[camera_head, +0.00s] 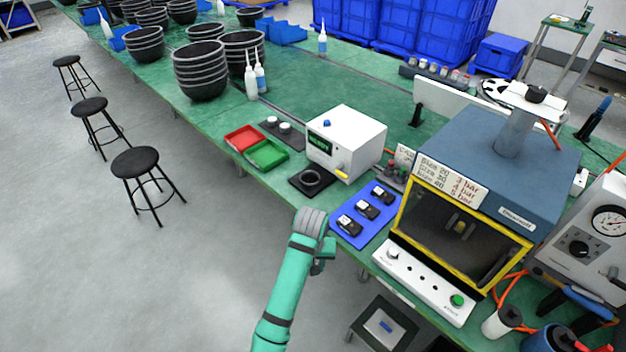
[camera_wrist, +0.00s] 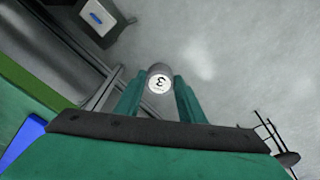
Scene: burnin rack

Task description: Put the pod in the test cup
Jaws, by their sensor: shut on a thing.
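My gripper (camera_wrist: 158,92) is shut on the pod (camera_wrist: 158,80), a grey cylinder whose white round end face carries a dark mark like a 3. In the wrist view the pod sits between the two green fingers, with grey floor behind it. In the head view my gripper (camera_head: 322,261) hangs just off the bench's front edge, near the blue mat, and the pod cannot be made out there. The test cup (camera_head: 311,179) is a dark round ring on a black base in front of the white tester box (camera_head: 346,140). It is up and slightly left of my gripper, apart from it.
A blue mat (camera_head: 346,241) with three small black devices lies right of the cup. Red (camera_head: 244,137) and green (camera_head: 267,154) trays lie left of it. A yellow-framed chamber (camera_head: 465,225) stands to the right. Stools (camera_head: 135,160) stand on open floor at left.

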